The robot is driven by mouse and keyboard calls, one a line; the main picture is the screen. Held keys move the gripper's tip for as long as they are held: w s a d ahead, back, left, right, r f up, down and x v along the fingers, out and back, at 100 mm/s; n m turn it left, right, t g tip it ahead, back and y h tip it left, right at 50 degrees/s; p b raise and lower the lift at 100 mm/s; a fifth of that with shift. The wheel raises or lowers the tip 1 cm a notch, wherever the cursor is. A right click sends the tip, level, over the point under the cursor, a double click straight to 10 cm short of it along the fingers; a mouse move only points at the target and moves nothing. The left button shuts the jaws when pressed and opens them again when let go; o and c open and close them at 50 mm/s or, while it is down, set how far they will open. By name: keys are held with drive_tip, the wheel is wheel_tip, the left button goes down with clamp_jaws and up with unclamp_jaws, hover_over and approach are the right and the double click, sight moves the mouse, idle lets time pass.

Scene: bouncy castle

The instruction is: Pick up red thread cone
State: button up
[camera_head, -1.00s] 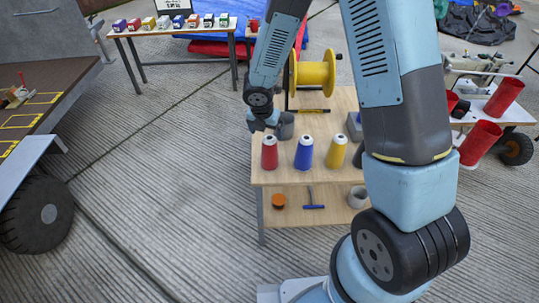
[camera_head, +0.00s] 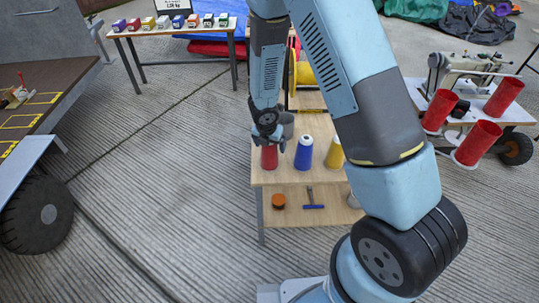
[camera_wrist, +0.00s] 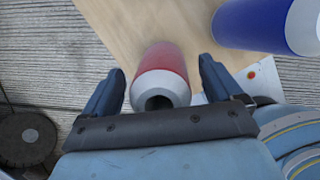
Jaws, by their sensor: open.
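The red thread cone (camera_head: 269,159) stands upright at the left front of the wooden table's top (camera_head: 287,177), its upper part hidden behind my gripper in the head view. My gripper (camera_head: 268,140) is over the cone. In the wrist view the red cone (camera_wrist: 162,72), with its pale top and dark hole, lies between the two open fingers of my gripper (camera_wrist: 163,85). There is a gap on each side, and the cone is nearer the left finger. I cannot tell how far down the fingers reach.
A blue cone (camera_head: 304,154) stands close to the right of the red one, and a yellow cone (camera_head: 335,153) beyond it. A lower shelf holds an orange disc (camera_head: 279,200) and a blue-handled tool (camera_head: 313,199). Floor left of the table is clear.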

drive_tip(key=c, duration=1.7)
